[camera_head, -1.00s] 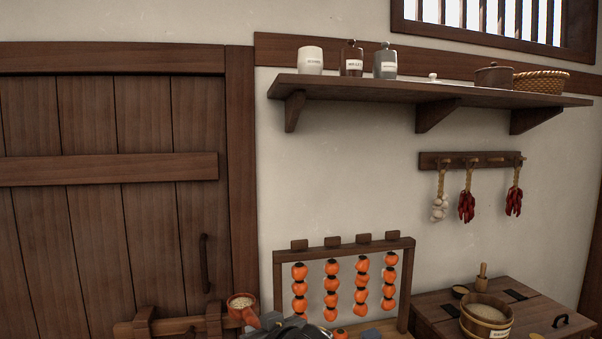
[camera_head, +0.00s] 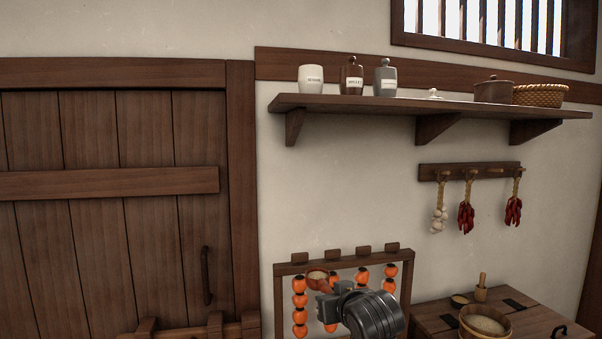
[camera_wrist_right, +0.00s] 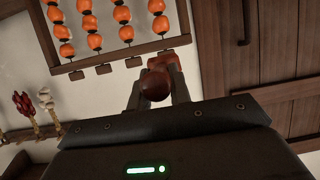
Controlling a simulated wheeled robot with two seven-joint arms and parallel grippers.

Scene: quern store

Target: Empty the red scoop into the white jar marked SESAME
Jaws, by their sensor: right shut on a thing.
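The white jar (camera_head: 311,79) marked SESAME stands open, without a lid, at the left end of the wall shelf. The red scoop (camera_head: 319,279) is held level in front of the hanging persimmon rack, with pale contents in its bowl. My right gripper (camera_head: 326,293) is shut on the scoop's handle, well below the shelf and the jar. The right wrist view shows the scoop's round handle end (camera_wrist_right: 154,85) between my fingers; the gripper hides most of the scoop there. My left gripper is in neither view.
A brown jar (camera_head: 352,77) and a grey jar (camera_head: 386,78), both lidded, stand right of the white one. A small white lid (camera_head: 433,94), a brown pot (camera_head: 493,90) and a basket (camera_head: 540,95) share the shelf (camera_head: 400,106). The persimmon rack (camera_head: 283,300) stands behind my right gripper.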

